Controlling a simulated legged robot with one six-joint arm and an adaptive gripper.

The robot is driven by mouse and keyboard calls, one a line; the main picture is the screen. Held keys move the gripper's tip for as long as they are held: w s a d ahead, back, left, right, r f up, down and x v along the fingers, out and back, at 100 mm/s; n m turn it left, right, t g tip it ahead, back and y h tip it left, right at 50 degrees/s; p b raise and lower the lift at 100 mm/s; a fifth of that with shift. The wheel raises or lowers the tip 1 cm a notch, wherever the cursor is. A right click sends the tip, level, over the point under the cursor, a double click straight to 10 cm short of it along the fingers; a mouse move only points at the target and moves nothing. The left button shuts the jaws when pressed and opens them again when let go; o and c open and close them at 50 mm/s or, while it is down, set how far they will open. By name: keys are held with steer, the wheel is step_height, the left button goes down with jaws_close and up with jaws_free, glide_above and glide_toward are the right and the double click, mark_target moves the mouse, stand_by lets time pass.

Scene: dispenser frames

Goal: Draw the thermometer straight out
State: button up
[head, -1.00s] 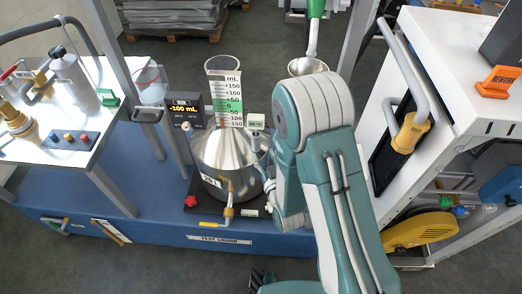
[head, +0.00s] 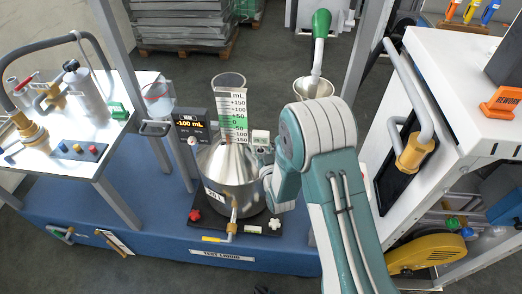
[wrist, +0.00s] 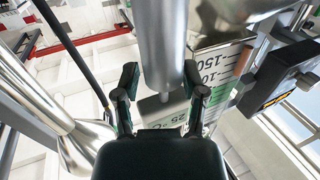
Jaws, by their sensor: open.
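The thermometer (head: 261,138) is a small pale box with a display, on the right of the steel can's (head: 229,182) shoulder in the head view. In the wrist view, its grey box (wrist: 175,117) shows "25 °C" upside down, partly hidden by my gripper. A steel tube (wrist: 161,45) meets the box. My gripper (wrist: 160,85) is open, with one dark finger on each side of the tube and box. I cannot tell whether the fingers touch them.
A clear cylinder with a mL scale (head: 233,115) rises behind the can, close beside the thermometer. A black display reading -100 mL (head: 192,125) stands to the left. A white funnel (head: 313,88) and green-handled tool (head: 321,22) are behind my arm. A white cabinet (head: 452,75) is at right.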

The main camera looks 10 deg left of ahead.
steer(key=shift+a, duration=0.1)
jaws_close()
jaws_free()
steer(key=shift+a, duration=0.1)
